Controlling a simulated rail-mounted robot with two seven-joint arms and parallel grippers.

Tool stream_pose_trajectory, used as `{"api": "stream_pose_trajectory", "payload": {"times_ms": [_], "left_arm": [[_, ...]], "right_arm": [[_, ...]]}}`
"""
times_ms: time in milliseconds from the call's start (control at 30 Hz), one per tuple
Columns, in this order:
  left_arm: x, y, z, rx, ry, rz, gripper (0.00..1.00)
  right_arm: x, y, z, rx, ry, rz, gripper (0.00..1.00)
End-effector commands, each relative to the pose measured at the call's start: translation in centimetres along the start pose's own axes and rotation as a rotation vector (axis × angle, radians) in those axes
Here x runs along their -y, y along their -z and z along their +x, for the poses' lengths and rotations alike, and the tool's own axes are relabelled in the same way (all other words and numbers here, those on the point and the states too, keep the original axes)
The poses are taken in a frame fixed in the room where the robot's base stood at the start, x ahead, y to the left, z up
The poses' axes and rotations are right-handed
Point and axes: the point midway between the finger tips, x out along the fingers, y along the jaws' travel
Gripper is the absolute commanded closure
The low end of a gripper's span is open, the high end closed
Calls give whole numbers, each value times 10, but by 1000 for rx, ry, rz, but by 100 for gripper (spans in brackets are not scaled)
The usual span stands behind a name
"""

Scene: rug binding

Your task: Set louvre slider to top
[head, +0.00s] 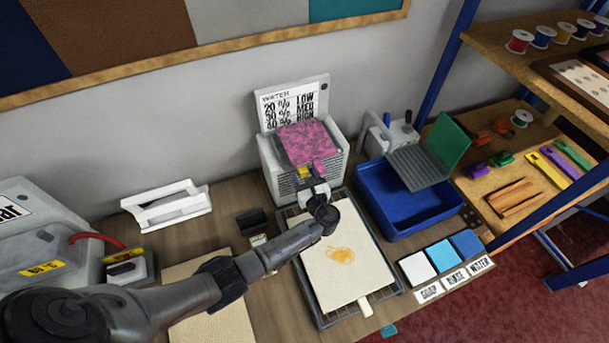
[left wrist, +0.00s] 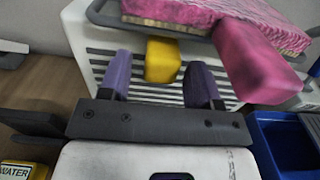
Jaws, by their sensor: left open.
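The white unit (head: 268,170) with dark louvre slots stands at the back wall and fills the top of the left wrist view (left wrist: 85,40). A yellow block (left wrist: 162,60), likely the louvre slider, is on its slotted front below the top tray; it also shows in the head view (head: 305,171). My left gripper (left wrist: 160,78) is open, its two purple-padded fingers either side of the yellow block, with visible gaps. In the head view, my left gripper (head: 313,187) is in front of the unit, partly hiding the lower front. My right gripper is not in view.
A pink pad (head: 308,142) lies on the unit's top tray, and a pink block (left wrist: 255,62) juts out near the right finger. A blue bin (head: 405,212) stands to the right. A stained cream sheet (head: 350,275) lies on a rack in front.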

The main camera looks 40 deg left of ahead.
Motion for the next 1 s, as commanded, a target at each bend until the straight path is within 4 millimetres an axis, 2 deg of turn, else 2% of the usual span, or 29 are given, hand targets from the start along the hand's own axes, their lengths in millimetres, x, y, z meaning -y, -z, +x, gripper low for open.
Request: {"api": "stream_pose_trajectory", "payload": {"times_ms": [333,900,1000], "left_arm": [[0,0,2,0,0,-1,44],[0,0,2,0,0,-1,99],[0,0,1,0,0,-1,100]], "right_arm": [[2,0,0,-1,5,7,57],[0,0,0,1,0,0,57],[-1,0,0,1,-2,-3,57]]}}
